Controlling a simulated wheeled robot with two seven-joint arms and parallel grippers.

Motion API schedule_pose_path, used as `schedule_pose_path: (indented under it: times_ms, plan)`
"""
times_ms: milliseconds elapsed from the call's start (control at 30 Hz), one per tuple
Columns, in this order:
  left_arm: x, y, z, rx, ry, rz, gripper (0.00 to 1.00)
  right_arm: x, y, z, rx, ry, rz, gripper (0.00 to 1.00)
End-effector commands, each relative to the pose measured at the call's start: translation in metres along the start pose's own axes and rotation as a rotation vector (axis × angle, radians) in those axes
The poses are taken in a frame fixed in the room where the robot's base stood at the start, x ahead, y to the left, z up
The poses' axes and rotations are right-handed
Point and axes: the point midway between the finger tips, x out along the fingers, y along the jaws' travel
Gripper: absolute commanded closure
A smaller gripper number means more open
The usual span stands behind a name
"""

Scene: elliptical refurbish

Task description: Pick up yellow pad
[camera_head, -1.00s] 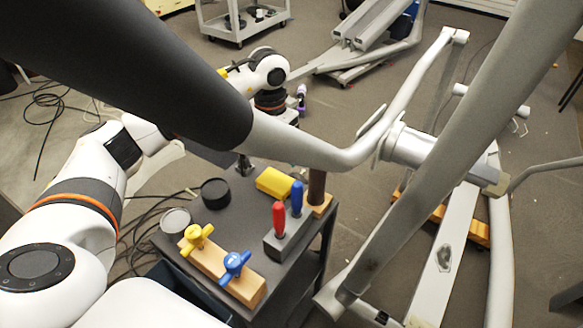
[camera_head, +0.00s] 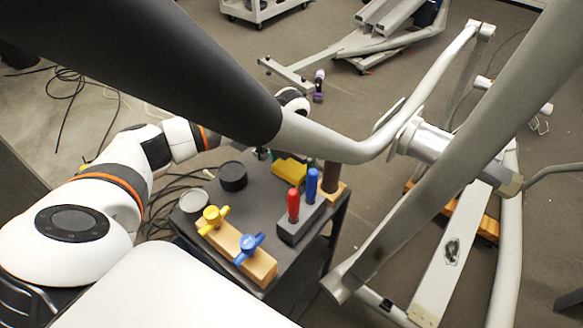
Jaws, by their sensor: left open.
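The yellow pad (camera_head: 289,171) lies on the dark cart top (camera_head: 262,205), near its back edge. My left arm reaches in from the left and passes behind the thick dark bar. Only a small dark part of my left gripper (camera_head: 264,154) shows below that bar, just left of the pad. It is open; whether it touches the pad cannot be told. My right gripper is not in view.
On the cart stand a wooden block with yellow and blue knobs (camera_head: 236,250), a grey block with red and blue handles (camera_head: 300,221), a black round cup (camera_head: 233,176) and a brown post (camera_head: 331,175). The large frame bar (camera_head: 200,70) crosses above the cart.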

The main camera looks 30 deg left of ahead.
Motion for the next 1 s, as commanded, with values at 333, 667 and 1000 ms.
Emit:
schedule_pose_path:
  times_ms: [333, 667, 1000]
  plan:
    - [0.001, 0.0, 0.0, 0.0, 0.0, 0.0, 0.21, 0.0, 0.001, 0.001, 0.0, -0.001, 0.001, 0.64]
    - [0.0, 0.0, 0.0, 0.0, 0.001, 0.0, 0.39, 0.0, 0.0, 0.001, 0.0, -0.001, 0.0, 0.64]
    - [-0.051, -0.001, -0.002, 0.001, 0.007, -0.001, 0.39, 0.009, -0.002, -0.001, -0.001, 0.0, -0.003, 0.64]
